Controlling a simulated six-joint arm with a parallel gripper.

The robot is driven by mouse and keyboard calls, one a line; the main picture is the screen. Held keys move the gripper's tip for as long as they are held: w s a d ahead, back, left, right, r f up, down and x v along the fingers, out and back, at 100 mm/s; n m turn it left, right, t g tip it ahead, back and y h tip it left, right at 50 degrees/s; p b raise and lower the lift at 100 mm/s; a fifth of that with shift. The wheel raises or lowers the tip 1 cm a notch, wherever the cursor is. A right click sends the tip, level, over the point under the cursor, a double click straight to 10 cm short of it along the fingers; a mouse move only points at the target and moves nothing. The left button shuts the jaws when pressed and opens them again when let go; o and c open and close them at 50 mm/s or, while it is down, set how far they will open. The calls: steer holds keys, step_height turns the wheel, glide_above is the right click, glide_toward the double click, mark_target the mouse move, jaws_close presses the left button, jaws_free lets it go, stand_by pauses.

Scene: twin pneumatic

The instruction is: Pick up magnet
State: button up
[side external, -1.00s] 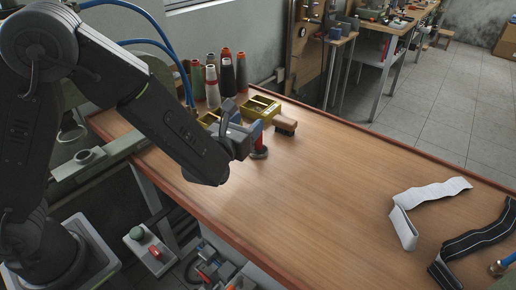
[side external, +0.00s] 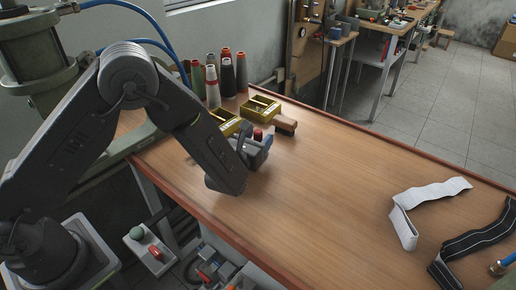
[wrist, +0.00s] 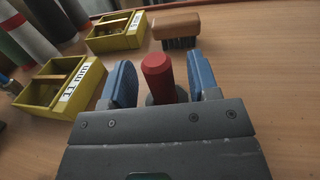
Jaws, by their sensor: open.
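The magnet appears to be the upright piece with a red rounded handle (wrist: 158,72) and a dark grey lower part, standing on the bench. Its red top also shows in the side external view (side external: 257,134). My gripper (wrist: 160,82) is open, with one blue-faced finger on each side of the red handle and a visible gap on both sides. In the side external view my gripper (side external: 259,147) is low over the bench. The base of the magnet is mostly hidden behind the gripper body.
A wooden brush (wrist: 176,30) stands just beyond the magnet. Two yellow boxes (wrist: 62,88) lie to the left, with thread spools (side external: 227,78) behind them. White (side external: 408,205) and black (side external: 470,240) straps lie at the far right. The middle of the wooden bench (side external: 330,185) is clear.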

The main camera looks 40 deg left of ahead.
steer(key=shift+w+a, duration=0.15)
steer(key=shift+w, duration=0.9)
jaws_close()
